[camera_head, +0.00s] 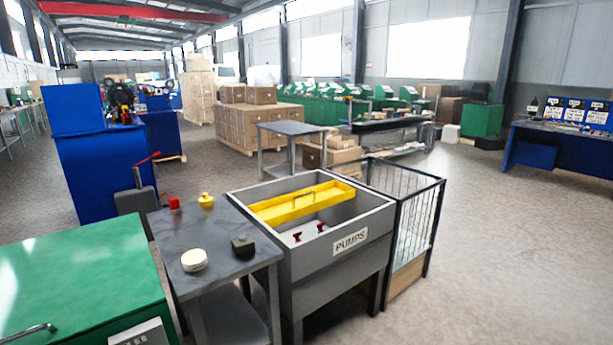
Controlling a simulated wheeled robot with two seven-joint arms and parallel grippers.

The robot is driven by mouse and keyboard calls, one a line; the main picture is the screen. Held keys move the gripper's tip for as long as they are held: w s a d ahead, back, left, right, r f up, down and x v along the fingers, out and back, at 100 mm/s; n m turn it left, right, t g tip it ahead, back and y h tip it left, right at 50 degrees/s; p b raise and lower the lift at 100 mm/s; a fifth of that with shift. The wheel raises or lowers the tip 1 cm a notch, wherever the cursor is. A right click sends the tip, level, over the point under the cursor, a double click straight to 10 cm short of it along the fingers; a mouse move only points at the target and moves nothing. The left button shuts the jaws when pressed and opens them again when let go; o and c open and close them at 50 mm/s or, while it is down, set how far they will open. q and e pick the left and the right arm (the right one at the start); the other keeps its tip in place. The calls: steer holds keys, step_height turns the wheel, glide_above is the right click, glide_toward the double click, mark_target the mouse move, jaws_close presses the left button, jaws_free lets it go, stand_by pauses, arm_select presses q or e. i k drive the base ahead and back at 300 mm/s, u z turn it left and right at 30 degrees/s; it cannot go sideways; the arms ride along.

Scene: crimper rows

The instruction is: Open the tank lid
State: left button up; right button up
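A green tank-like box (85,268) stands at the lower left, and its flat green top looks like a closed lid. A metal bar handle (28,333) lies at the front left of this top, partly cut off by the picture edge. A pale panel (142,333) shows on its front right. The box's lower part is out of view. Neither of my grippers is in view.
A grey table (212,236) right of the green box carries several small items. Beyond it stands an open grey bin (338,268) labelled PUMPS, with a yellow tray (300,203) inside. A wire-sided cage (412,225) adjoins it. Open floor lies at right.

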mark_target(57, 287)
steer(key=u, duration=1.5)
steer(key=i, duration=1.25)
steer(key=u, duration=0.35)
